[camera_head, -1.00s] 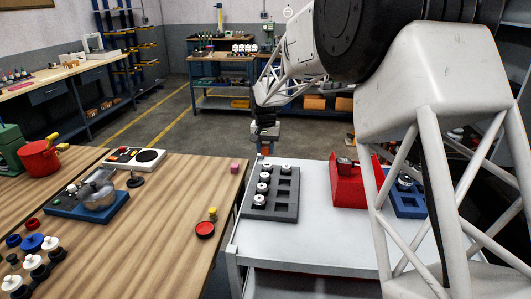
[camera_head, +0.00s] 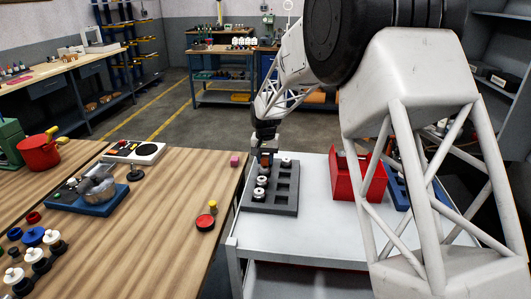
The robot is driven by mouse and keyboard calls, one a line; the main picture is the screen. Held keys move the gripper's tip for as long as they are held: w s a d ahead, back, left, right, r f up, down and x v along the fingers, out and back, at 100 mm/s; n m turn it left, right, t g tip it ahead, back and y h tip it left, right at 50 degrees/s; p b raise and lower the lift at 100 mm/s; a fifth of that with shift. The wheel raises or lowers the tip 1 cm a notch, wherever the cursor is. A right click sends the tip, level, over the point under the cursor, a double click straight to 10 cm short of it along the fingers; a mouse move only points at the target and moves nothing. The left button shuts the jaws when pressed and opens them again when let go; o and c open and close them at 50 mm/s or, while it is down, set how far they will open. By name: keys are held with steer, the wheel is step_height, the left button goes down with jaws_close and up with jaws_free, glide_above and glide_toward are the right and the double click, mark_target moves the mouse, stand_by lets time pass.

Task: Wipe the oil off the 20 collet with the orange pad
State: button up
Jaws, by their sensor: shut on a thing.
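My gripper (camera_head: 266,152) is above the far end of the grey rack (camera_head: 287,198) on the white cart. It is shut on a small orange block, which looks like the orange pad (camera_head: 267,160), mostly hidden by the fingers. Several metal collets stand in the rack's left column; one (camera_head: 261,181) and another (camera_head: 259,194) show clearly. The pad is at or just above the far collets, which it partly hides. I cannot tell whether it touches one. Size marks and oil are too small to read, so I cannot tell which is the 20 collet.
A red bin (camera_head: 346,182) stands right of the rack, with a blue tray (camera_head: 397,192) partly behind my arm. The cart's front is clear.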

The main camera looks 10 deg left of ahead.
mark_target(264, 169)
steer(key=shift+s+f, duration=0.15)
steer(key=shift+s, duration=0.25)
steer(key=shift+c, duration=0.3)
steer(key=shift+s+f, duration=0.15)
steer(key=shift+s, duration=0.6)
steer(key=shift+s+f, duration=0.15)
steer(key=shift+s, duration=0.8)
steer(key=shift+w, duration=2.15)
steer(key=shift+s+r, duration=0.1)
steer(key=shift+r, duration=4.1)
